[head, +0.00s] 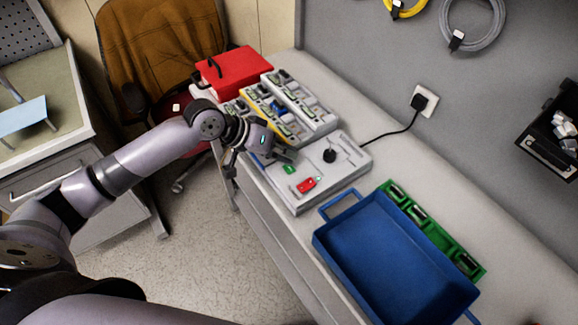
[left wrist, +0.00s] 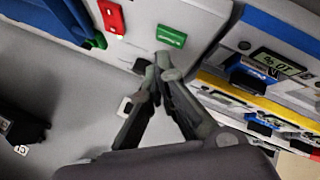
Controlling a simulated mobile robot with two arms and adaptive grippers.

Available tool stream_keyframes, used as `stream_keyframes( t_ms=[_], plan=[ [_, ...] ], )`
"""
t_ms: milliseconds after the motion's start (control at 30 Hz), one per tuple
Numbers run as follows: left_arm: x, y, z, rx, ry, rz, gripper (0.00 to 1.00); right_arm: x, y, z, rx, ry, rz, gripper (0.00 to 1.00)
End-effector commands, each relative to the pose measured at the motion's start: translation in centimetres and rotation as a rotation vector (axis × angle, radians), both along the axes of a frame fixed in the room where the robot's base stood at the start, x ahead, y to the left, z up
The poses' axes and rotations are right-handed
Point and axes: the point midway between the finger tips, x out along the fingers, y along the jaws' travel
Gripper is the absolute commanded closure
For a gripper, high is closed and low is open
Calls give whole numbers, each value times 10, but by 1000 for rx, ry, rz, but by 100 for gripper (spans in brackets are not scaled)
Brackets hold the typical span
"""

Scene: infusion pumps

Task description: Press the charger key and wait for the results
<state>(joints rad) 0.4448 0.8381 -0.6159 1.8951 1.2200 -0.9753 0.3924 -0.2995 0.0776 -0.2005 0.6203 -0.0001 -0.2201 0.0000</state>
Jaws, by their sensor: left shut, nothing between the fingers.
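The light grey charger box (head: 340,178) lies on the bench, with a green key (head: 289,170) and a red key (head: 306,185) near its front edge. A black round part (head: 329,155) stands on its top. My left gripper (head: 284,160) is shut and empty, close to the green key at the box's left end. In the left wrist view, the closed fingertips (left wrist: 163,68) point at the green key (left wrist: 171,36), just short of it in the picture; I cannot tell whether they touch. The red key (left wrist: 112,15) is left of it. My right gripper is not in view.
Racks with small devices (head: 300,105) and a red case (head: 234,72) stand behind the box. A blue tray (head: 343,268) and a green strip of devices (head: 437,235) are at the right. A black cable (head: 392,134) runs to the wall socket.

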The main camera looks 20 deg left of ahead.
Motion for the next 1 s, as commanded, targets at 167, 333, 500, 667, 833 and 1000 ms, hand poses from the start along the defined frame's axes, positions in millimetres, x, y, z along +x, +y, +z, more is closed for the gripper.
stream_keyframes(
  t_ms=[167, 333, 500, 667, 833, 1000],
  plan=[
    [0, 0, 0, 0, 0, 0, 100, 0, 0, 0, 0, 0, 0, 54],
    [0, 0, 0, 0, 0, 0, 100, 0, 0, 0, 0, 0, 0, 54],
    [0, 0, 0, 0, 0, 0, 100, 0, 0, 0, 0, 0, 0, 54],
    [0, 0, -4, 0, 1, 0, 100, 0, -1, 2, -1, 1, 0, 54],
    [0, 0, -8, 0, 0, 0, 100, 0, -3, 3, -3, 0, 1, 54],
    [0, 0, -8, 0, 0, 0, 100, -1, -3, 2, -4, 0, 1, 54]
  ],
)
